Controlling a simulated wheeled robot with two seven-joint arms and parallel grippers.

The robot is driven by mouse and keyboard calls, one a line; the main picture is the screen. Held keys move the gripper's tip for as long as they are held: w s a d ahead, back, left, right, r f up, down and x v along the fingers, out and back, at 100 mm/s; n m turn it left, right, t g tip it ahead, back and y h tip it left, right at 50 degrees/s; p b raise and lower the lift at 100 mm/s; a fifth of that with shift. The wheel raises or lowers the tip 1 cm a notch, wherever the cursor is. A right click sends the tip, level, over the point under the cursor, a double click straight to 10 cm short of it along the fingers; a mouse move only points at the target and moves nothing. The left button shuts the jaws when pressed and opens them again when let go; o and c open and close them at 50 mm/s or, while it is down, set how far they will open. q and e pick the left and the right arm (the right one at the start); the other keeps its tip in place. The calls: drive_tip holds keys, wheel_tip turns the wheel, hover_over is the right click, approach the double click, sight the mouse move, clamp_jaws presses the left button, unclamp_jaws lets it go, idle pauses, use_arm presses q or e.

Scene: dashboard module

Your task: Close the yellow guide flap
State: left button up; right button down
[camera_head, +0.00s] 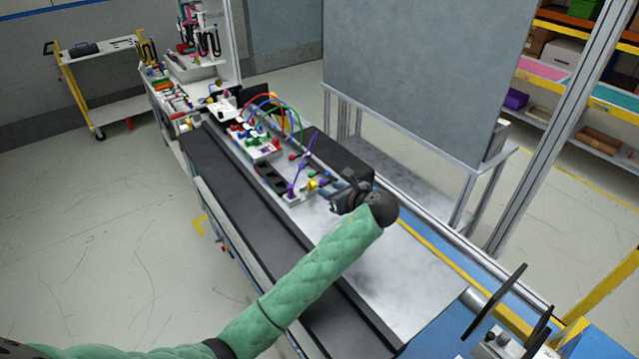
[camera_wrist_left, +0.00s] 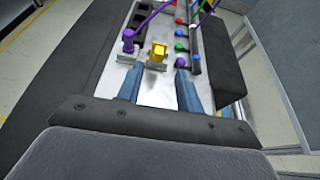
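The yellow guide flap (camera_head: 313,185) is a small yellow piece at the near end of the dashboard module, just beyond my left gripper. In the left wrist view the yellow flap (camera_wrist_left: 157,53) stands up on a light metal base, ahead of the fingers and roughly between their lines. My left gripper (camera_head: 338,192) reaches in over the metal plate, partly hidden by its own wrist in the head view. In the wrist view the left gripper (camera_wrist_left: 160,75) has its two blue-grey fingers apart with nothing between them.
A purple connector with cable (camera_wrist_left: 128,38) stands left of the flap. Several coloured knobs (camera_wrist_left: 180,47) line the right. A dark block (camera_wrist_left: 215,75) lies right of the fingers. The bare metal plate (camera_head: 400,265) is clear. A dark belt (camera_head: 255,215) runs alongside.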

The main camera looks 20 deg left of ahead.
sight(315, 184)
use_arm(q)
drive_tip(key=shift+x, duration=3.6)
drive_tip(key=shift+f, duration=0.1)
drive_tip(key=shift+c, duration=0.5)
clamp_jaws()
